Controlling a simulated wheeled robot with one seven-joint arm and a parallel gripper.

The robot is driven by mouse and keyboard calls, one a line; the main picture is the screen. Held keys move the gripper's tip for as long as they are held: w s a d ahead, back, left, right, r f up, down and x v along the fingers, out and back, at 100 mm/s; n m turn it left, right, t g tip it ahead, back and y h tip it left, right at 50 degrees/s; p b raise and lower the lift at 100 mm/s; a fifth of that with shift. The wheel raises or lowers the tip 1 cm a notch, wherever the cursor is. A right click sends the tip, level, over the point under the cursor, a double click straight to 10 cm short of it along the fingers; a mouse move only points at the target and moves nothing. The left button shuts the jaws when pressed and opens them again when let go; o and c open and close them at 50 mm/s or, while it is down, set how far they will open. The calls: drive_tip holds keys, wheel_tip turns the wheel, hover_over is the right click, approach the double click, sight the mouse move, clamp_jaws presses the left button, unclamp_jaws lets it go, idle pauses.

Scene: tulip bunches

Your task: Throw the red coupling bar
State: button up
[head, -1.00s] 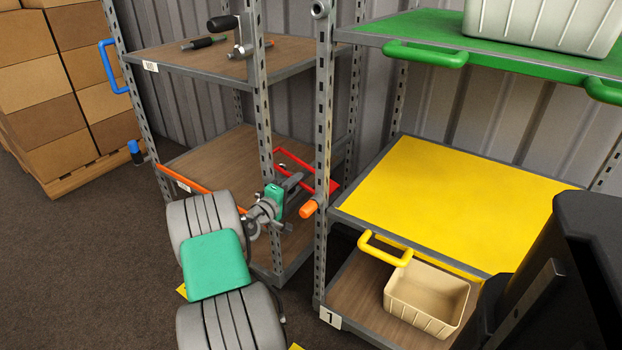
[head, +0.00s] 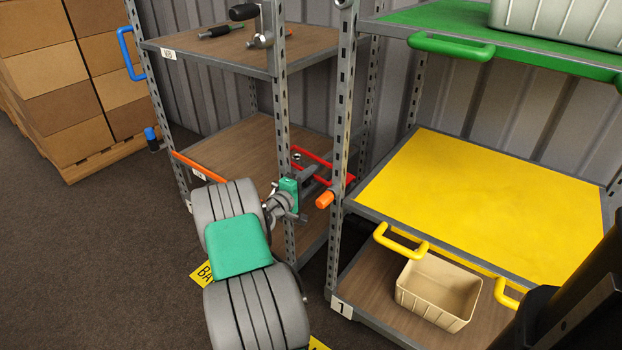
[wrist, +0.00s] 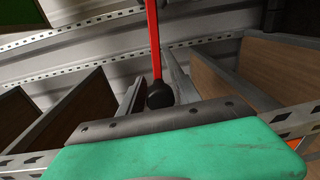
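The red coupling bar (head: 311,157) shows between the left cart and the right cart, partly hidden by the uprights and my gripper. In the wrist view it is a red rod (wrist: 153,42) running up the picture, with a black knob (wrist: 160,95) at its near end. My gripper (head: 312,188) reaches in beside the left cart's post, close to the red bar. In the wrist view its two grey fingers (wrist: 155,85) are apart, one on each side of the knob. I cannot tell whether either finger touches it.
The left cart (head: 240,150) has wooden decks with tools on top. The right cart has a yellow deck (head: 480,195), with a beige bin (head: 438,292) below and a green shelf (head: 440,25) above. Boxes (head: 75,75) stand far left.

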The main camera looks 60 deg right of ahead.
drive_tip(key=shift+o, duration=0.9)
